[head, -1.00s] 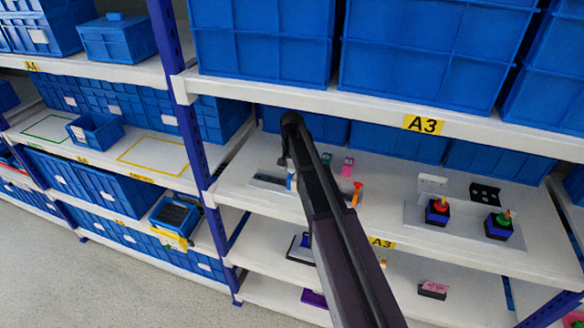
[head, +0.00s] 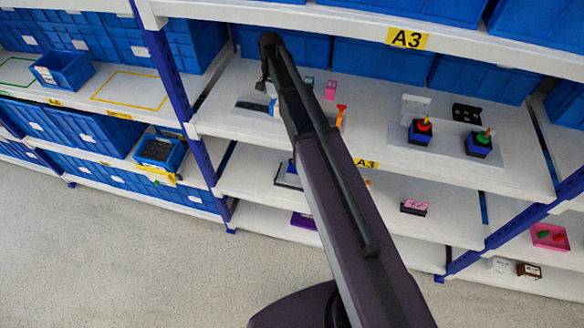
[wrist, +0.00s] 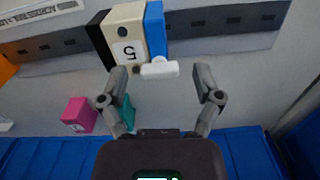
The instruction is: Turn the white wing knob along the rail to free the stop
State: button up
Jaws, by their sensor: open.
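The white wing knob (wrist: 159,69) shows in the wrist view, on the end of a blue block (wrist: 154,28). The block sits on a grey slotted rail (wrist: 215,22), beside a cream block (wrist: 126,34) marked 5 and a black block (wrist: 100,38). My gripper (wrist: 161,84) is open and empty, with one finger on each side of the knob in the picture. I see no contact, and cannot tell the depth between them. In the head view, my gripper (head: 264,84) is over the shelf above the rail (head: 253,107); the knob cannot be made out there.
A pink block (wrist: 79,115) and a teal piece (wrist: 126,112), partly behind a finger, stand near my gripper. Blue bins (wrist: 40,155) line the shelf's back. An orange piece (head: 341,114) stands right of my arm. Two switch boxes (head: 420,133) (head: 479,145) stand farther right.

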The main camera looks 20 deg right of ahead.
aim_at(274, 94)
jog(key=m, duration=0.4)
notch_tip(274, 94, up, 8)
jog(key=p, duration=0.7)
jog(key=shift+p, duration=0.4)
jog(key=s+f+n+b, duration=0.3)
jog(key=s+n, duration=0.2)
jog(key=s, duration=0.6)
jog(key=s+f+n+b, duration=0.3)
jog(key=s+n, duration=0.2)
jog(key=s, duration=0.6)
jog(key=s+f+n+b, duration=0.1)
jog(key=s+f+b, duration=0.2)
jog(key=f+b, duration=1.5)
jog(key=shift+s+f, duration=0.15)
jog(key=shift+f, duration=0.05)
jog(key=shift+s, duration=0.5)
